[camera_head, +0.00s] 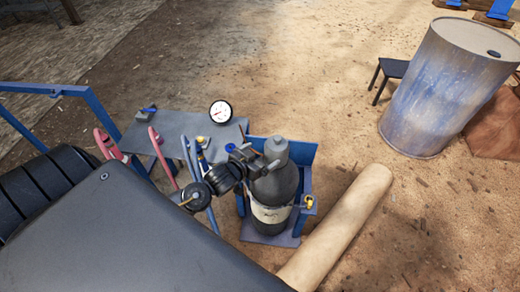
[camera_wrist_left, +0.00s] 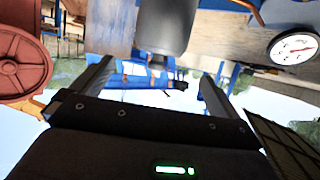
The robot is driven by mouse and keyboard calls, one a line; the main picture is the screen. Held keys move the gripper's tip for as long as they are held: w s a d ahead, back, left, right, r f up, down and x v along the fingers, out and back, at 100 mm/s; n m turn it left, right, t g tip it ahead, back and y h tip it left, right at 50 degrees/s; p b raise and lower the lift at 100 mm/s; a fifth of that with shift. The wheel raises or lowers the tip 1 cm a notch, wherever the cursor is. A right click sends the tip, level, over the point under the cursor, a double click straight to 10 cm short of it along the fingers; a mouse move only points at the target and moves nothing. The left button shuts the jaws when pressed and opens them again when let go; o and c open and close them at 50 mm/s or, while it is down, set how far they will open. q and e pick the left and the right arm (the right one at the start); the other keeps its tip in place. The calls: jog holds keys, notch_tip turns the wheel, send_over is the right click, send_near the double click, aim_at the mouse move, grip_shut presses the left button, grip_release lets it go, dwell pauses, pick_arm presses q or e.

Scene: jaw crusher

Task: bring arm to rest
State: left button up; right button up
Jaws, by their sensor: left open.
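My left gripper (camera_head: 258,163) is open beside the top of a dark grey gas cylinder (camera_head: 275,187). In the left wrist view its two fingers (camera_wrist_left: 160,72) stand wide apart, with nothing clamped between them. A grey cylinder shape (camera_wrist_left: 165,25) shows past the fingers there, and I cannot tell whether they touch it. The gas cylinder stands upright in a blue holder (camera_head: 303,152) and carries a pale label. My right gripper is not in view.
A round white gauge (camera_head: 221,112) stands by a small grey table (camera_head: 180,127), with red and blue handles nearby. It also shows in the left wrist view (camera_wrist_left: 295,48). A tan roll (camera_head: 340,225) lies right of the cylinder. A blue drum (camera_head: 430,95) and black stool (camera_head: 388,72) stand farther right.

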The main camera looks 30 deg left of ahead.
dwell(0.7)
pick_arm(q)
jog(key=s+a+f+m+g+y, duration=0.15)
jog(key=s+f, duration=0.25)
jog(key=f, duration=0.5)
jog(key=s+a+f+g, duration=0.2)
jog(key=s+a+f, duration=0.1)
jog(key=f, duration=0.6)
jog(key=s+a+f+m+g, duration=0.15)
jog(key=s+f, duration=0.25)
jog(key=f, duration=0.5)
jog(key=s+f+g, duration=0.4)
jog(key=s+f, duration=0.8)
jog(key=s, duration=0.3)
jog(key=s+d+f+g, duration=0.1)
jog(key=s+d, duration=0.3)
jog(key=s, duration=0.4)
jog(key=s+d+f+n+g, duration=0.1)
jog(key=s+d+f+g, duration=0.1)
jog(key=s, duration=0.7)
jog(key=d+f, duration=0.1)
jog(key=d, duration=0.1)
jog(key=shift+d+f+g, duration=0.3)
jog(key=shift+d+f, duration=0.05)
jog(key=shift+f, duration=0.05)
jog(key=shift+h, duration=0.25)
